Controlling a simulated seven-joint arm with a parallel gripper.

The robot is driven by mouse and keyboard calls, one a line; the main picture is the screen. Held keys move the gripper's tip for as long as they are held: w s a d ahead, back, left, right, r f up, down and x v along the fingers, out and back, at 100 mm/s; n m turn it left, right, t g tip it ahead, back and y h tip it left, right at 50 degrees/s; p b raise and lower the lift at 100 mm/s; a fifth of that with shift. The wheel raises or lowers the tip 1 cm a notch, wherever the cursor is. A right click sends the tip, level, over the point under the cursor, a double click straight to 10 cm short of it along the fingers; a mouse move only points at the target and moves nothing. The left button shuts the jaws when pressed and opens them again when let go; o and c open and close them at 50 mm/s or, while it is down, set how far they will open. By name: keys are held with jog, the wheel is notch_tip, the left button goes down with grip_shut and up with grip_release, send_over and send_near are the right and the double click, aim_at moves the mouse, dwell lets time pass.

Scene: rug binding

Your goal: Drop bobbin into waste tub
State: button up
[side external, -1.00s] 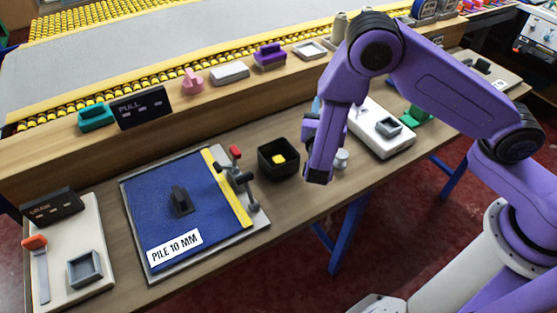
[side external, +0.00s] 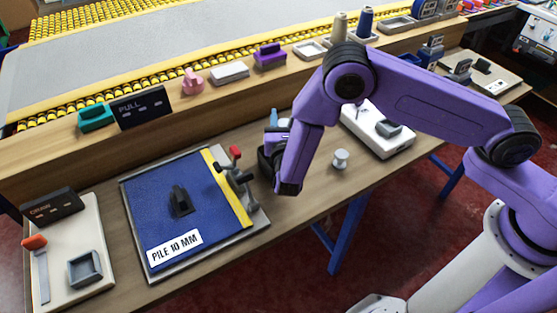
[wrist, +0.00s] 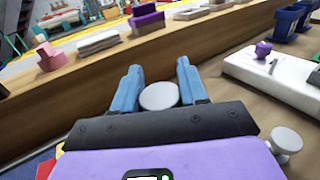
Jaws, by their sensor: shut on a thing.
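My gripper (wrist: 160,88) is shut on a bobbin with a pale grey round end (wrist: 159,97), which shows between the two blue fingers in the wrist view.
A second pale spool (side external: 340,159) stands on the bench, also in the wrist view (wrist: 286,140). A white device (side external: 385,140) lies right. A wooden ledge (side external: 180,125) runs behind.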

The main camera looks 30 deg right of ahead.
jog(key=shift+f, duration=0.5)
jog(key=o, duration=1.1)
jog(key=v, duration=1.7)
jog(key=shift+s+a, duration=0.1)
jog(key=shift+s, duration=0.15)
